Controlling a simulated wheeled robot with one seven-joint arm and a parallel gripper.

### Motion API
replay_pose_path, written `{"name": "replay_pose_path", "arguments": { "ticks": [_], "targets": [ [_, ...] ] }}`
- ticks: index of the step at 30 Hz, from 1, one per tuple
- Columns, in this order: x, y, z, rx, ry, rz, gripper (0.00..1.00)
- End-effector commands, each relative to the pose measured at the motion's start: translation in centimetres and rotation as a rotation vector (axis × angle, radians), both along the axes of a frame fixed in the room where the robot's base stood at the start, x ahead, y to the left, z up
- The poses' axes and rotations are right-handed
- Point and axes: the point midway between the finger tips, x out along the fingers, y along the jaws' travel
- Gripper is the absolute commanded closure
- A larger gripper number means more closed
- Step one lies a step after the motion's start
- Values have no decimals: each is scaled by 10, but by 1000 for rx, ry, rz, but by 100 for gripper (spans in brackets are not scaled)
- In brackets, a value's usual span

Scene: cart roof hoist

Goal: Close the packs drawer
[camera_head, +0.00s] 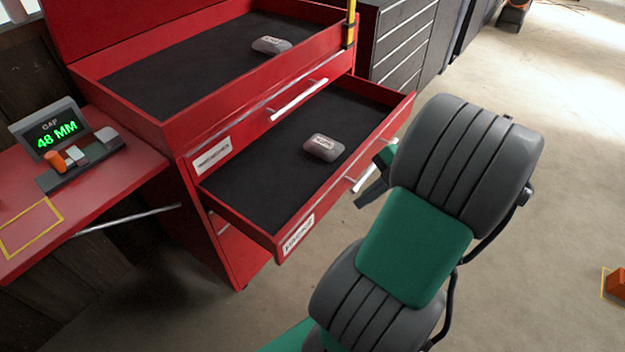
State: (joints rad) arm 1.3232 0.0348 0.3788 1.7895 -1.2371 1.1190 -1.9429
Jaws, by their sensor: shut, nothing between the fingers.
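The lower drawer (245,188) of the red cart is pulled out, its dark-lined inside showing. Its front has a white label (298,234), too small to read surely, and a silver bar handle (362,180). A grey pack (323,148) with a white label lies inside.
Above is a red-walled tray (165,85) with another grey pack (271,45) and a handle (298,100). A red bench (100,205) with a display reading 48 MM (55,133) stands left. Grey cabinets (405,45) stand behind. Floor at right is mostly clear, with an orange block (616,283).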

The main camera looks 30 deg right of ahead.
Motion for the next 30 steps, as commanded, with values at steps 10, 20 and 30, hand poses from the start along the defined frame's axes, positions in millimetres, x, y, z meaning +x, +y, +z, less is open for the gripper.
{"name": "replay_pose_path", "arguments": {
  "ticks": [10,20,30],
  "targets": [
    [2,12,-30,-12,-64,68,100],
    [29,47,-77,-16,-64,70,100],
    [59,57,-76,-16,-62,64,100]
  ]
}}
